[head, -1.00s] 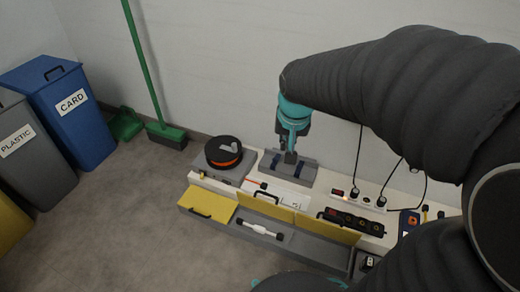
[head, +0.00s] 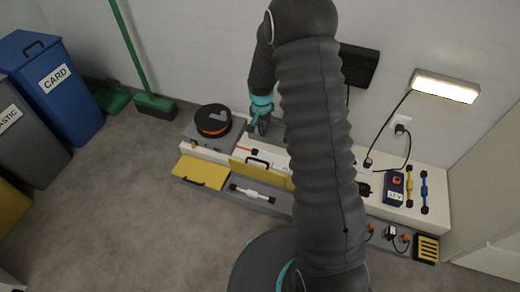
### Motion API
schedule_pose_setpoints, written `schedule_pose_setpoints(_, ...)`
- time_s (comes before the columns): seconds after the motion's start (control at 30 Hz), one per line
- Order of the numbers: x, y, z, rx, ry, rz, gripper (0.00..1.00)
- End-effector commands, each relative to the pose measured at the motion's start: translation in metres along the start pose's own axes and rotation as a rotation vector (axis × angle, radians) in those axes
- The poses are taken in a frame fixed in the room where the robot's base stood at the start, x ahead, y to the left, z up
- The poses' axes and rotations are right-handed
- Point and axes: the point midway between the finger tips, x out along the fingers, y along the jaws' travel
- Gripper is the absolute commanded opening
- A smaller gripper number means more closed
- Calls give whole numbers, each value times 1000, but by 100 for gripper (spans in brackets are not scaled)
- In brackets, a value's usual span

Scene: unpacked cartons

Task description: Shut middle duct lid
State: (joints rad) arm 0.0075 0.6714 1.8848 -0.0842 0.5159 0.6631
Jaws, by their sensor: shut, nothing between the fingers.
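The duct is a long grey trough (head: 222,191) along the front of the white bench. Its middle lid (head: 245,170) is yellow with a black handle and stands raised along the back edge, so that section is open. A white bar with black ends (head: 257,193) lies in the open section. The left yellow lid (head: 205,172) lies flat over its section. My arm hides the duct to the right of the middle lid. My gripper (head: 262,128) is shut and empty, above the back of the bench, behind the middle lid and apart from it.
A black and orange reel (head: 213,120) sits left of my gripper. A blue device (head: 393,188) and a yellow-black vent (head: 427,248) are at the right. A green broom (head: 153,103) and blue bin (head: 52,85) stand left. The floor in front is clear.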

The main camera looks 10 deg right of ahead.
Motion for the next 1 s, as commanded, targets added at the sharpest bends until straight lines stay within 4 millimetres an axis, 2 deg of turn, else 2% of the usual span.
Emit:
schedule_pose_setpoints(0.27,32,1,1,3,-5,4,0)
schedule_pose_setpoints(0.67,105,1,0,3,-4,2,0)
schedule_pose_setpoints(0.8,107,0,21,0,-4,2,0)
schedule_pose_setpoints(1.0,111,0,36,2,-2,1,0)
